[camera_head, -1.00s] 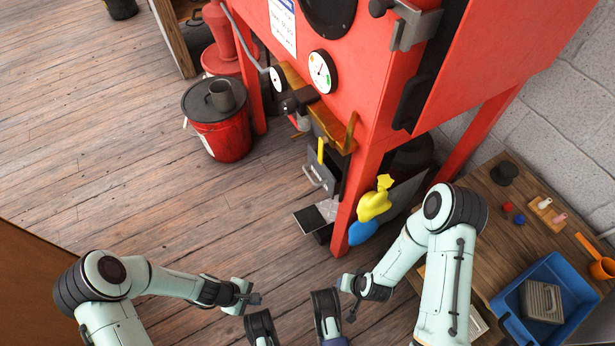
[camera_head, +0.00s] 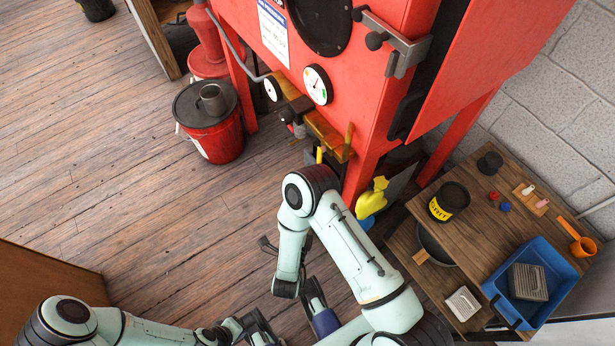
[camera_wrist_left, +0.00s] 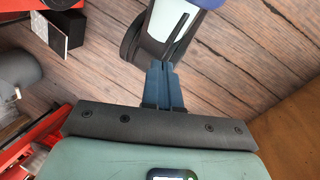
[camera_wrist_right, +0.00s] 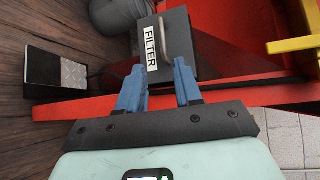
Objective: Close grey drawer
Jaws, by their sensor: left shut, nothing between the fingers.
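The grey drawer (camera_wrist_right: 181,48) shows in the right wrist view, with a white FILTER label and a metal handle on its front. It sits by the red cabinet's frame, and I cannot tell how far out it stands. In the head view my right arm covers it. My right gripper (camera_wrist_right: 158,85) is open just before the drawer, with its two blue fingers apart. I cannot tell whether they touch it. In the head view its fingertips are hidden. My left gripper (camera_wrist_left: 163,70) is shut and empty, low over the floor, away from the drawer.
The red cabinet (camera_head: 345,115) fills the top centre. A red bucket (camera_head: 215,138) stands left of it. A yellow and blue glove (camera_head: 372,197) hangs by its leg. A black box with a metal plate (camera_wrist_right: 72,72) lies low. A wooden bench (camera_head: 470,225) with a blue tray (camera_head: 560,265) is at right.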

